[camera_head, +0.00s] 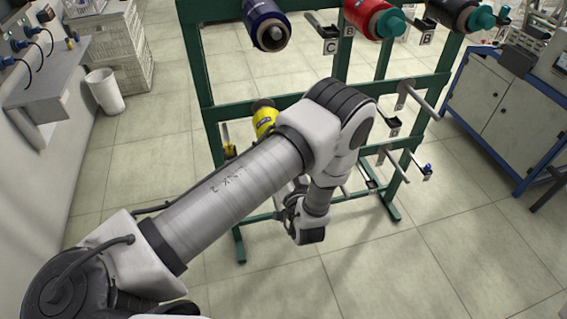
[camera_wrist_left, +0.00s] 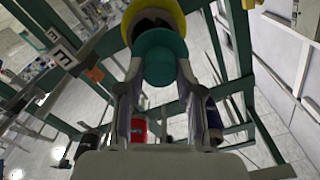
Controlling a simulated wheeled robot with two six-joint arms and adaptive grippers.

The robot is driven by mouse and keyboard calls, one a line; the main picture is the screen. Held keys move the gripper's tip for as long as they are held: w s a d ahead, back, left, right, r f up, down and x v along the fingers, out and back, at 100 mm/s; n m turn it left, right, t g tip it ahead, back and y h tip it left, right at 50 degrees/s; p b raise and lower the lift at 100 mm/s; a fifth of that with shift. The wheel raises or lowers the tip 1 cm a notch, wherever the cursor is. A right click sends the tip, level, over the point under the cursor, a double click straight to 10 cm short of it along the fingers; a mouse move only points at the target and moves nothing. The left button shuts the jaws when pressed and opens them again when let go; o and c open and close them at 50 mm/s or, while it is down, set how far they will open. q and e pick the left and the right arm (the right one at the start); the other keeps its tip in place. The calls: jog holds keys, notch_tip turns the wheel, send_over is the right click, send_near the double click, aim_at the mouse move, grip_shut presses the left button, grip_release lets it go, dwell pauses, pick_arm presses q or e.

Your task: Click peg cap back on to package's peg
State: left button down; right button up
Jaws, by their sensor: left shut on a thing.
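A teal peg cap (camera_wrist_left: 160,58) is held between the fingers of my left gripper (camera_wrist_left: 158,72) in the left wrist view. Just beyond it is a yellow package (camera_wrist_left: 178,15) with a dark hollow end; the cap overlaps its near edge in the picture. I cannot tell whether cap and peg touch. In the head view the yellow package (camera_head: 264,121) hangs on the green rack, partly behind my left arm. My left gripper and its cap are mostly hidden there by the arm. My right gripper is in neither view.
The green rack (camera_head: 332,100) carries a dark blue package (camera_head: 265,25), a red one (camera_head: 367,16) and a black one (camera_head: 452,14). Bare pegs (camera_head: 418,100) and small lettered holders are close to my arm. A blue-edged cabinet (camera_head: 500,100) stands right. The floor in front is clear.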

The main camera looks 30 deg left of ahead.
pick_arm(q)
jog(key=shift+w+a, duration=0.2)
jog(key=c, duration=0.7)
grip_release()
notch_tip(320, 180, up, 10)
